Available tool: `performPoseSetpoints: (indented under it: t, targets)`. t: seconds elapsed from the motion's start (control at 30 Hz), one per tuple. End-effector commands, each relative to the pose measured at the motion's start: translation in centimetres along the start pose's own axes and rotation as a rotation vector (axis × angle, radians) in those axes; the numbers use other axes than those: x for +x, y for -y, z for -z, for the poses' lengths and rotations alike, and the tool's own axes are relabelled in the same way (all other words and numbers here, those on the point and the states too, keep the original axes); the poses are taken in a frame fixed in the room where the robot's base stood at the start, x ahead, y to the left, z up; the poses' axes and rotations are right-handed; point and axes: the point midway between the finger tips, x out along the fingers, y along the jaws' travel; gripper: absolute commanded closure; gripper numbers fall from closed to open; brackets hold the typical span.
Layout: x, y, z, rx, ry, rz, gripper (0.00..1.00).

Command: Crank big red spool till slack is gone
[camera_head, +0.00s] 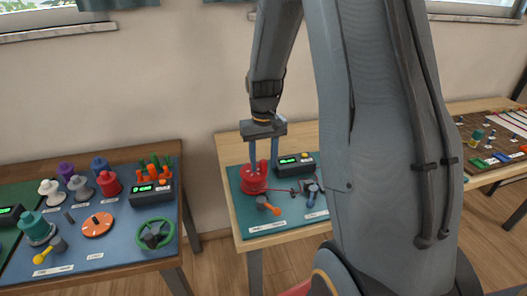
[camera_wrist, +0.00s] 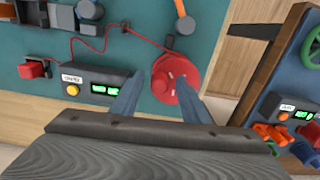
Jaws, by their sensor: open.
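The big red spool (camera_head: 254,183) sits on the teal mat of the middle table. In the wrist view the red spool (camera_wrist: 184,66) shows from above, with a small red upright knob (camera_wrist: 160,85) near its rim. A thin red cord (camera_wrist: 145,39) runs from the spool to grey fittings; part of it bends loosely near them. My gripper (camera_head: 263,164) points down over the spool with its fingers apart. In the wrist view my gripper (camera_wrist: 159,80) has one finger on each side of the knob. Contact with the knob cannot be told.
A black box with a green display (camera_head: 296,165) stands right of the spool. An orange-handled part (camera_head: 268,206) lies in front of it. The left table (camera_head: 75,262) holds several coloured spools and a green wheel (camera_head: 154,233). A gap separates the tables. My arm hides the middle table's right side.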

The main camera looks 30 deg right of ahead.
Motion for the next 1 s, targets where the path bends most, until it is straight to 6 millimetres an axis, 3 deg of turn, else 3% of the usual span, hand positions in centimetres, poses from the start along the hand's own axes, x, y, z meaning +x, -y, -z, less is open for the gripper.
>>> performPoseSetpoints:
  t: [0.37,0.6,0.63,0.67,0.77,1.0]
  targets:
    - [0.62,0.01,-0.02,0.0,0.0,0.0,0.59]
    - [0.61,0.01,-0.02,0.0,0.0,0.0,0.99]
    - [0.6,0.01,-0.02,0.0,0.0,0.0,1.0]
    - [0.6,0.01,-0.02,0.0,0.0,0.0,0.84]
    - [0.59,0.01,-0.02,0.0,-0.001,0.0,1.0]
    - [0.58,0.01,-0.01,0.0,-0.001,0.0,1.0]
